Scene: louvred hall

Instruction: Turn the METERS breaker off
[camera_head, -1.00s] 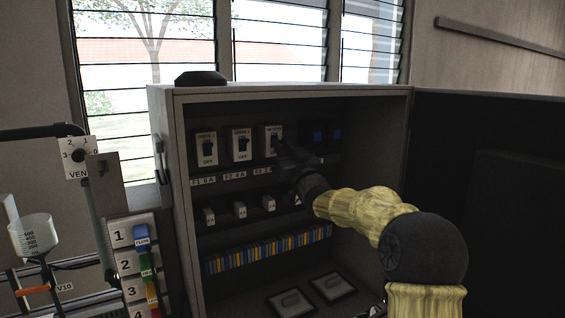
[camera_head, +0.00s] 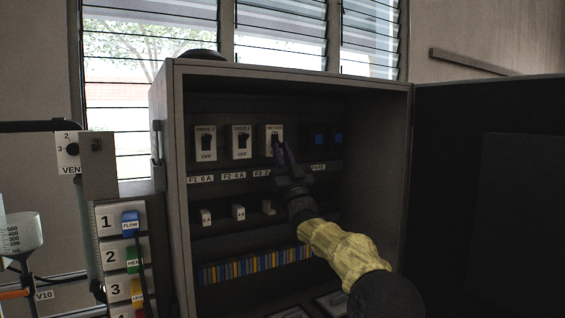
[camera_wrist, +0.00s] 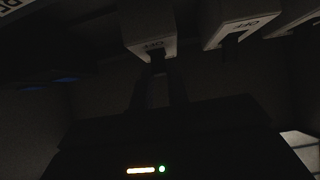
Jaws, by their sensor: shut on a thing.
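The METERS breaker (camera_head: 267,147) is the third white breaker from the left in the top row of the open grey cabinet (camera_head: 290,72). My gripper (camera_head: 278,146) reaches up to it from below right, with its fingertips at the front of the breaker. In the dark wrist view, a white breaker with OFF lettering (camera_wrist: 148,32) is at the top centre. There my gripper (camera_wrist: 159,72) has a finger on each side of the small dark breaker lever (camera_wrist: 157,55), shut on it. The fingers hide part of the lever, and its exact position cannot be told.
DRIVE 1 (camera_head: 205,144) and DRIVE 2 (camera_head: 241,143) breakers stand close to the left, levers pointing up. Dark blocks with blue patches (camera_head: 319,138) are at right. Below are smaller switches (camera_head: 239,212) and coloured terminals (camera_head: 250,267). The cabinet walls enclose the arm's workspace.

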